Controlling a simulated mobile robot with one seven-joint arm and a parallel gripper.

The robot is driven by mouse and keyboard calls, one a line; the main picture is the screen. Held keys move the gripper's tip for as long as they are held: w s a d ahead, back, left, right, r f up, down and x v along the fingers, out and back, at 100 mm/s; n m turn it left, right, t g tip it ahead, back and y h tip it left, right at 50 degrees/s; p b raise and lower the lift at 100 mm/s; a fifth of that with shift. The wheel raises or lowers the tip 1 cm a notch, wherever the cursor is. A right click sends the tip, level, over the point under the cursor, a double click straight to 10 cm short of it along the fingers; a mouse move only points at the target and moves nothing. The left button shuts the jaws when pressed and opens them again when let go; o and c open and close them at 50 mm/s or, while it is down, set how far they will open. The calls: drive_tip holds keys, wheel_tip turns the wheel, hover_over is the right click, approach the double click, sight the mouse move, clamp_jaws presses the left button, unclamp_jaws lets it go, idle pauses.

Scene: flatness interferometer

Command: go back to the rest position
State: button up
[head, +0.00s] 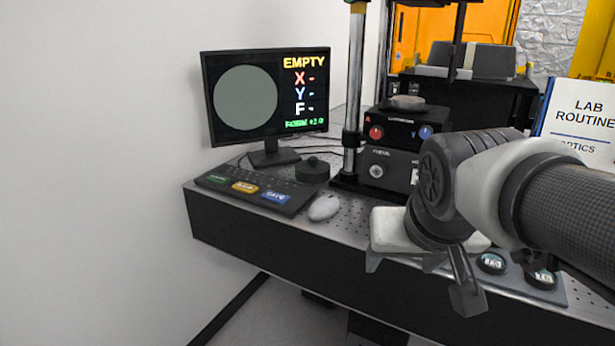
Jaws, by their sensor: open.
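My gripper (420,282) hangs at the right of centre in the head view, pointing down in front of the bench's front edge. Its fingers are apart, with nothing seen between them. My arm reaches in from the right and hides part of the bench top behind it. The interferometer (390,170) stands behind my gripper, with a red knob, a blue knob and a small round disc on its top stage (408,102). The monitor (265,100) at the left reads EMPTY, with a plain grey circle.
A keypad (258,193) with coloured keys, a mouse (324,208) and a dark round piece (312,169) lie on the perforated bench (345,228). Round buttons (491,262) sit at the front right. A LAB ROUTINE sign (578,120) stands at the right. A wall (90,170) bounds the left.

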drive_tip(key=s+a+f+n+y, duration=0.1)
drive_tip(key=s+a+f, duration=0.1)
drive_tip(key=s, duration=0.4)
drive_tip(key=shift+a+n+g, duration=0.3)
drive_tip(key=shift+a+g, duration=0.1)
drive_tip(key=shift+a, duration=0.35)
drive_tip(key=shift+s+r, duration=0.1)
wheel_tip(320, 180, up, 24)
drive_tip(key=p, duration=2.4)
drive_tip(key=shift+r, duration=0.15)
